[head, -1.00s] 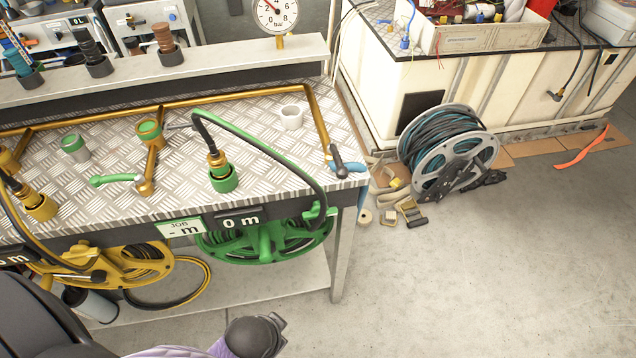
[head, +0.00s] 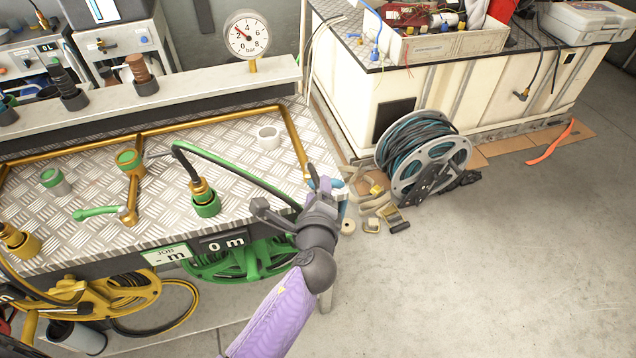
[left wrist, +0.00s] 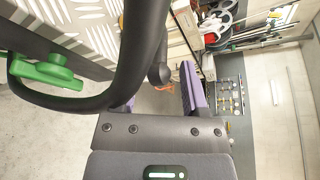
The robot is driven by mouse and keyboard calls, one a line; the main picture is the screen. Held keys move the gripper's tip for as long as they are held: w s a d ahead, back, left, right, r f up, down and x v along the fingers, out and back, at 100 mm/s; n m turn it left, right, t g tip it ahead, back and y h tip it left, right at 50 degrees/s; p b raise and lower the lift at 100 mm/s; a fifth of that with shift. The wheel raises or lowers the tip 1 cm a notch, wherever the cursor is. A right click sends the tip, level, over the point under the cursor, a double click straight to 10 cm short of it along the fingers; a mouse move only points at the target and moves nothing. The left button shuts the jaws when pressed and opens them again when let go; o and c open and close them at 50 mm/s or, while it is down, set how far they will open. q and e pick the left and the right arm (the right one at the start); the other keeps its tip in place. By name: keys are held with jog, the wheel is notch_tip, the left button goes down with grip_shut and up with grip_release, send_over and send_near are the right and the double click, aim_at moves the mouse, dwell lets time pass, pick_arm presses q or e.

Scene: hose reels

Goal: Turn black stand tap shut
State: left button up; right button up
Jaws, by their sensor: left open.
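The black stand tap (head: 312,176) is at the right end of the brass pipe, on the bench's right corner beside a blue part. My left gripper (head: 322,192) is just in front of it in the head view and hides its lower part. In the left wrist view, my open left gripper (left wrist: 160,95) has purple fingers, with the dark end of the tap handle (left wrist: 159,73) seen between and beyond them. I cannot tell whether they touch it. My right gripper is not in view.
A dark hose (left wrist: 146,50) curves close to my left gripper. The green reel (head: 235,262) hangs under the bench front. A pressure gauge (head: 248,36) stands behind.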

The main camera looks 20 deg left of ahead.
aim_at(318, 180)
pick_arm(q)
jog(key=shift+b+x, duration=0.3)
jog(key=shift+x, duration=1.35)
grip_shut()
